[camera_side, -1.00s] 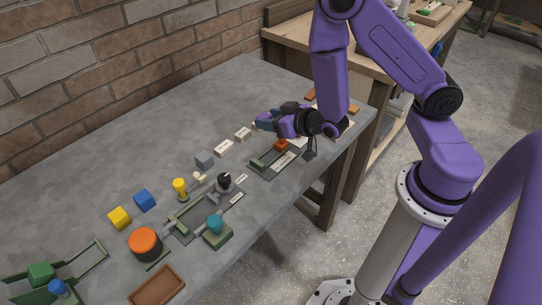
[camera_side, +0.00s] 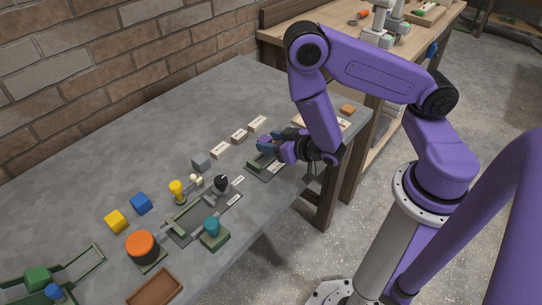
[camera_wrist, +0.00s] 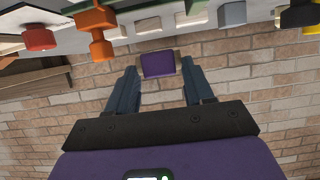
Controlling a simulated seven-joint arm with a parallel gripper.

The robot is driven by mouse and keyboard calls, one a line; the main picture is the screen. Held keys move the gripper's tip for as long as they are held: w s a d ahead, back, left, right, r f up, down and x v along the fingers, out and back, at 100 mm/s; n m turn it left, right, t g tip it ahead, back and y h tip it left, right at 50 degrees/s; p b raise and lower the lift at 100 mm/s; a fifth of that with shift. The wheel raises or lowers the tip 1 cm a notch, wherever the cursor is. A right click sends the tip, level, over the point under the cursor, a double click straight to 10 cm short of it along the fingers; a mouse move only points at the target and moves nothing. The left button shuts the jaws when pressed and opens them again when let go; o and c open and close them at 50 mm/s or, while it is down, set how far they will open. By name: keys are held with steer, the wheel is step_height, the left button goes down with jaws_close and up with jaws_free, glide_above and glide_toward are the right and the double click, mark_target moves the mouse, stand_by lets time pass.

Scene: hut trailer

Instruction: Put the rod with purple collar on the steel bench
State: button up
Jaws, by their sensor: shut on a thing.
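My gripper (camera_side: 264,144) is low over the right part of the grey steel bench (camera_side: 120,160), level with the bench and beside a green-framed tray (camera_side: 256,166). In the wrist view, a purple piece (camera_wrist: 158,63) sits between the two blue fingers of my gripper (camera_wrist: 158,78). It looks like the purple collar of the rod. The rest of the rod is hidden from both views, and the side view hides the held piece behind the fingers. I cannot tell whether it touches the bench.
Three white labelled blocks (camera_side: 239,136) and a grey block (camera_side: 201,162) stand left of my gripper. A black knob (camera_side: 221,183), yellow peg (camera_side: 177,190) and teal knob (camera_side: 212,226) are further left. An orange piece (camera_wrist: 97,30) shows close by. The bench's back is clear.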

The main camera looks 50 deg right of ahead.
mark_target(272, 164)
steer(key=shift+f, duration=2.65)
steer(key=shift+f, duration=0.2)
steer(key=o, duration=1)
